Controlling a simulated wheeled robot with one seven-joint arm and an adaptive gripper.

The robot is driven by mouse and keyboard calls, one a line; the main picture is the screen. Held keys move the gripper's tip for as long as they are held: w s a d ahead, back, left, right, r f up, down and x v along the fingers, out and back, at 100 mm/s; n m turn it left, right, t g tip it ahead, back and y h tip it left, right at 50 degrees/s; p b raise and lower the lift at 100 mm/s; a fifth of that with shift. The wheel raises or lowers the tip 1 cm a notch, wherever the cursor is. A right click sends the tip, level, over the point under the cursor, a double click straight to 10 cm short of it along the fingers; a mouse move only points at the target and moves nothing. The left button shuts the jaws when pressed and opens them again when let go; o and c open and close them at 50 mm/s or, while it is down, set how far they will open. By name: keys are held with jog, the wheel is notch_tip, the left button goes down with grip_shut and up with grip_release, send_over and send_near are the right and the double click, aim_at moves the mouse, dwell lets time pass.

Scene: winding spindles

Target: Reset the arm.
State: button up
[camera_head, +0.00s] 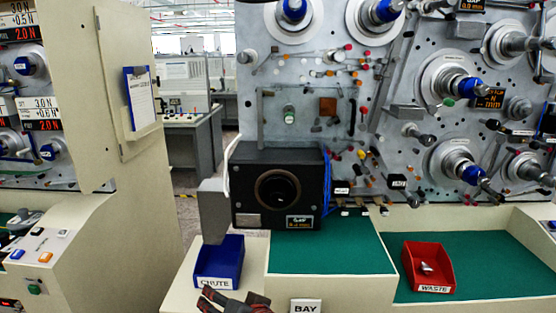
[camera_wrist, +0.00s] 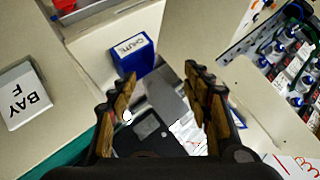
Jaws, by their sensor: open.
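My gripper (camera_head: 236,302) shows only in part at the bottom edge of the head view, just below the blue bin. In the wrist view my gripper (camera_wrist: 155,95) has its two brown-padded fingers spread well apart, with nothing held between them. A grey and black surface shows beyond the gap; I cannot tell for sure what it is. The rest of my arm is out of the head view.
The blue CHUTE bin (camera_head: 219,262) is close to my gripper and also shows in the wrist view (camera_wrist: 133,55). The red WASTE bin (camera_head: 428,268) holds a small metal part. A black box (camera_head: 278,190) and a spindle panel (camera_head: 395,100) stand behind. The green mat (camera_head: 330,252) is clear.

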jog(key=s+d+f+n+g+h+p, duration=0.3)
jog(key=s+d+n+g+h, duration=0.15)
jog(key=s+d, duration=0.9)
jog(key=s+d+r+m+h+p, duration=0.1)
jog(key=d+r, duration=0.2)
jog(key=d, duration=0.5)
jog(key=s+d+r+m+h+p, duration=0.1)
jog(key=d+r+m+p, duration=0.1)
jog(key=d, duration=0.7)
jog(key=shift+s+d+r+h, duration=0.15)
jog(key=shift+s+r+h, duration=0.2)
jog(key=shift+r, duration=0.15)
jog(key=shift+t, duration=0.25)
